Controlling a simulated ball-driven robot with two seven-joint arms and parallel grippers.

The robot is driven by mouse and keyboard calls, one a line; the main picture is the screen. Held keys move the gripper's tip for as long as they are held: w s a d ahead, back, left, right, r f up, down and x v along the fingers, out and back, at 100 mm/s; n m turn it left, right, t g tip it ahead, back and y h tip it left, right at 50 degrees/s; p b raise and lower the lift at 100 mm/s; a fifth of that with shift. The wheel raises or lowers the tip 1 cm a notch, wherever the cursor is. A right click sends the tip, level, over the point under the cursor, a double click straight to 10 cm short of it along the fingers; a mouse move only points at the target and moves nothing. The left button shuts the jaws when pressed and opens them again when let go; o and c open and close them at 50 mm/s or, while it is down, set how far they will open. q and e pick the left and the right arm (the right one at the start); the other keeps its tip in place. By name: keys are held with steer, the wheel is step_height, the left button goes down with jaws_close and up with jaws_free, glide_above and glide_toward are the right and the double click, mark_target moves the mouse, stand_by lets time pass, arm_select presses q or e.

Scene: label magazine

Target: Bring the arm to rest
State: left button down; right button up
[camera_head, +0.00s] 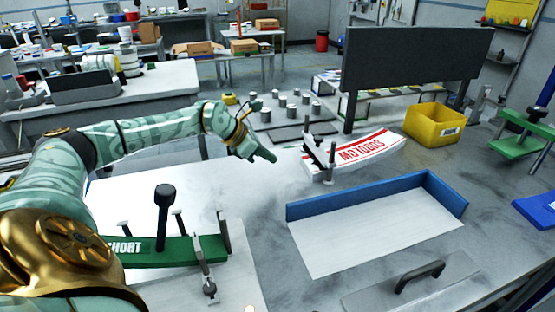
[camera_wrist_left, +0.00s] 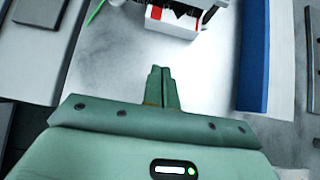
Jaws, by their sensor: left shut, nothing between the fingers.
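My left arm reaches in from the left in the head view. Its gripper (camera_head: 262,154) hangs above the workbench, left of the white label magazine. In the left wrist view the two fingers (camera_wrist_left: 162,80) are together with nothing between them. The white curved magazine (camera_head: 352,152) with red lettering lies beyond the fingers and apart from them. Its near end also shows at the top of the left wrist view (camera_wrist_left: 172,22). My right gripper is in neither view.
A blue-walled corner tray (camera_head: 375,196) lies right of centre. A green clamp fixture (camera_head: 170,250) stands at the front left. A yellow bin (camera_head: 434,125) is at the right back. Metal pegs (camera_head: 290,105) stand behind my gripper. A flat plate with a black handle (camera_head: 418,276) lies in front.

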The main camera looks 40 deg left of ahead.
arm_select(q)
steer(key=v, duration=0.4)
steer(key=shift+s+p, duration=0.15)
steer(key=shift+p, duration=0.2)
